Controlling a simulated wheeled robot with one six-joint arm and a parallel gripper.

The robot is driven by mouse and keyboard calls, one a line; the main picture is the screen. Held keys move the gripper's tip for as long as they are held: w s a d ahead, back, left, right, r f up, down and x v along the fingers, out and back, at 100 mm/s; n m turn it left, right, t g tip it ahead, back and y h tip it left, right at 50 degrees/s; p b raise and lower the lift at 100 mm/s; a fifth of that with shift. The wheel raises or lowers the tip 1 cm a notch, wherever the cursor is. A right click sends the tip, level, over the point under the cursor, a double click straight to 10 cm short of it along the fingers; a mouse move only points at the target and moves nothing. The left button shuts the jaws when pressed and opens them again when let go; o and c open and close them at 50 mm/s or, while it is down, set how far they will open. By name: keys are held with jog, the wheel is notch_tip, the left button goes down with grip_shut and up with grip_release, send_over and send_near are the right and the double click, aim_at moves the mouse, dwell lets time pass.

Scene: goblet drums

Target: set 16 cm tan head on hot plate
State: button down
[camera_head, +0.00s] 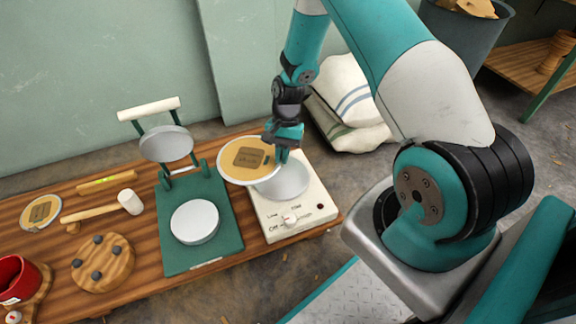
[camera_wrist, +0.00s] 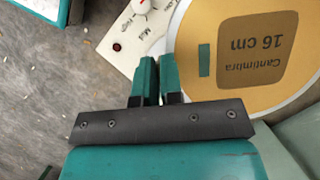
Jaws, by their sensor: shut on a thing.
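The tan head (camera_head: 249,159) is a round tan disc with a pale rim and a dark label. In the wrist view the tan head (camera_wrist: 232,50) shows "16 cm" on its label. My gripper (camera_head: 285,150) is shut on the disc's right edge; its fingers also show in the wrist view (camera_wrist: 158,75). The disc is held above the left back part of the hot plate (camera_head: 288,219), a white box with a knob and a round grey plate (camera_head: 284,182). The disc hides part of that round plate. I cannot tell whether they touch.
A green press (camera_head: 229,237) with a raised round upper plate (camera_head: 166,144) stands left of the hot plate. A mallet (camera_head: 131,202), another tan disc (camera_head: 41,212), a pegged wooden round (camera_head: 103,263) and a red pot (camera_head: 18,277) lie further left. Sacks (camera_head: 347,100) lie behind.

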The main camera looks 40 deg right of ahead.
notch_tip(320, 180, down, 7)
jog(key=s+d+m+t+p, duration=0.1)
jog(key=s+d+m+t, duration=0.2)
jog(key=m, duration=0.8)
jog(key=t+b, duration=0.1)
jog(key=b, duration=0.5)
send_over(287, 199)
jog(key=d, duration=0.2)
jog(key=shift+y, duration=0.4)
jog(key=f, duration=0.8)
jog(key=shift+s+f, duration=0.15)
jog(key=shift+s, duration=0.2)
jog(key=shift+f+b, duration=0.45)
jog(key=shift+f, duration=0.1)
jog(key=shift+f, duration=0.2)
jog(key=c, duration=1.2)
grip_release()
jog(key=shift+r, duration=0.1)
jog(key=p+v, duration=0.7)
jog(key=v, duration=1)
jog(key=shift+s+r, duration=0.1)
jog(key=shift+s, duration=0.05)
